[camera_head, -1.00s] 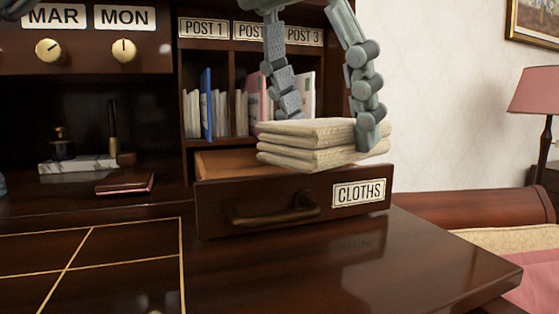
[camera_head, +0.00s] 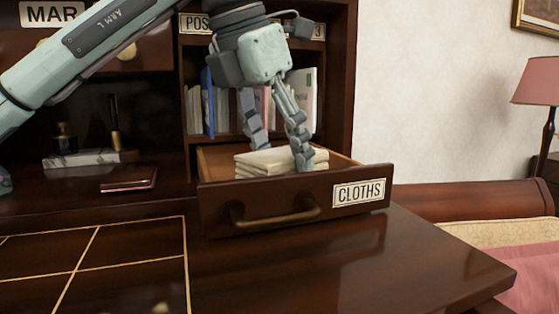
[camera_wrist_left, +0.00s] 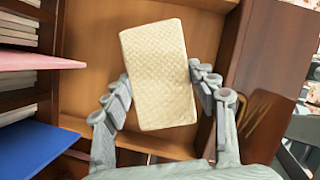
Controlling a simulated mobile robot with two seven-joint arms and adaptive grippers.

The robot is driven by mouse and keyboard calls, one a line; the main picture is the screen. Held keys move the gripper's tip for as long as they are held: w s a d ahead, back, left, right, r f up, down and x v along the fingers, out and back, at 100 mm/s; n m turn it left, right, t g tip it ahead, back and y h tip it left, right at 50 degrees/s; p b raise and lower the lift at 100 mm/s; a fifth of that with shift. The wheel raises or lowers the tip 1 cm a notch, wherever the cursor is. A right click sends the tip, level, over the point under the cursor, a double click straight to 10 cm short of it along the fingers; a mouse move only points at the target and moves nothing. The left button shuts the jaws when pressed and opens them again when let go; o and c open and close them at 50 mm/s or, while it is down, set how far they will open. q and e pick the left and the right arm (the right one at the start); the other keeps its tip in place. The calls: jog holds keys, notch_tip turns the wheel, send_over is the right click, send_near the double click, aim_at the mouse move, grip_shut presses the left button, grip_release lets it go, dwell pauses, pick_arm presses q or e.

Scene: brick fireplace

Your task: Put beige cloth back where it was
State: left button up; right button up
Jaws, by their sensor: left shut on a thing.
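The beige cloth (camera_head: 262,160) is a folded stack, low inside the open drawer (camera_head: 225,205) labelled CLOTHS. My left gripper (camera_head: 278,155) reaches down from above, with its fingers shut on the cloth from two sides. In the left wrist view the cloth (camera_wrist_left: 158,75) lies between the two fingers (camera_wrist_left: 160,100), over the drawer's bare wooden floor (camera_wrist_left: 95,40). The drawer's front wall hides the cloth's underside, so I cannot tell whether it touches the drawer floor. My right gripper is not in view.
Books and papers (camera_head: 305,100) stand in the slots behind the drawer. A blue folder (camera_wrist_left: 40,150) and a pink one (camera_wrist_left: 35,62) are near the left finger. A small dark notebook (camera_head: 128,178) lies on the desk at left. The desk top before the drawer is clear.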

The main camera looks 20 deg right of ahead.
pick_arm(q)
jog(key=shift+w+f, duration=0.1)
jog(key=shift+f, duration=0.6)
jog(key=shift+w+f, duration=0.15)
jog(key=shift+f, duration=0.05)
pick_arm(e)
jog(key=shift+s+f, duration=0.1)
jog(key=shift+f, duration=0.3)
pick_arm(q)
jog(key=shift+f, duration=0.15)
jog(key=o, duration=1.1)
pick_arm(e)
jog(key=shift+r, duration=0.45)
